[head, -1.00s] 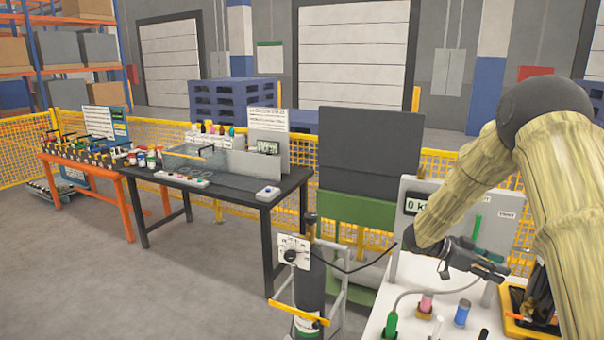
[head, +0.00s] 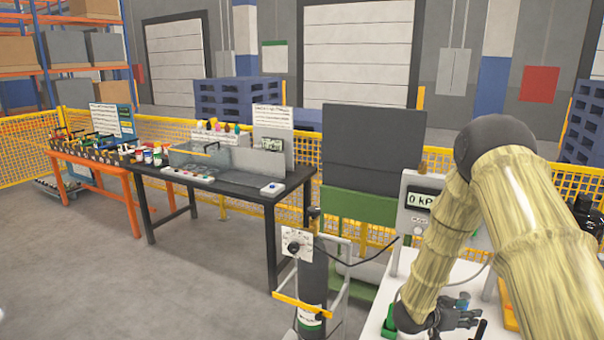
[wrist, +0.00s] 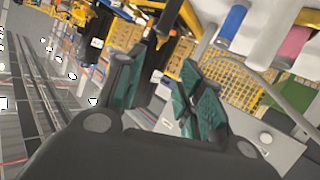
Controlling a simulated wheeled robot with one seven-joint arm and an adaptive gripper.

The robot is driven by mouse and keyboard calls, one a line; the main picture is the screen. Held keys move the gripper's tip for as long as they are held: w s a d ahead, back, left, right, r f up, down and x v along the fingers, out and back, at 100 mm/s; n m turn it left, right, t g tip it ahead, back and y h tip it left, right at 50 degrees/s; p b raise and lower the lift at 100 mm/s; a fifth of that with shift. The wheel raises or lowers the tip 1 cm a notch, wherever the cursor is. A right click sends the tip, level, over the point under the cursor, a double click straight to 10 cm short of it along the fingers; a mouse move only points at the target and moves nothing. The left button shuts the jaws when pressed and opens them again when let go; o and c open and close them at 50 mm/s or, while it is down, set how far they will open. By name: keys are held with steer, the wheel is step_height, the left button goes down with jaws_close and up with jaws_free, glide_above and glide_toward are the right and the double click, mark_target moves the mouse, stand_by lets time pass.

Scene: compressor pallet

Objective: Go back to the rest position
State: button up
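My arm reaches in from the right of the head view, with its elbow high and its forearm pointing down. My gripper (head: 465,314) hangs low over the white bench (head: 374,322), partly hidden by the forearm. In the wrist view my gripper (wrist: 160,88) shows two teal-padded fingers standing apart, with nothing held between them. The wrist view is tilted. A blue cylinder (wrist: 232,22) and a pink one (wrist: 294,44) appear beyond the fingers at upper right.
A panel reading 0 kPa (head: 418,198) stands behind my forearm. A dark gas cylinder (head: 313,275) in a frame is left of the white bench. A black table (head: 240,190) and an orange table (head: 120,184) stand farther left. The floor at lower left is clear.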

steer(key=s+a+f+n+t+y+b, duration=0.1)
steer(key=s+a+f+n+y, duration=0.3)
steer(key=s+a+f, duration=0.5)
steer(key=s+a+f+n+t+y, duration=0.1)
steer(key=s+a+f+n+y, duration=0.35)
steer(key=a+f, duration=0.55)
steer(key=s+a+f+n+g+y, duration=0.1)
steer(key=s+a+f, duration=0.1)
steer(key=s, duration=0.7)
steer(key=s+a+f+n+g+y, duration=0.2)
steer(key=s+a, duration=0.3)
steer(key=s, duration=0.3)
steer(key=s+a+f+n+g+y+b, duration=0.1)
steer(key=s+a+f+g+y, duration=0.1)
steer(key=s, duration=0.7)
steer(key=shift+s+a+f, duration=0.3)
steer(key=shift+a+f, duration=0.45)
steer(key=shift+a, duration=0.4)
steer(key=shift+n, duration=0.25)
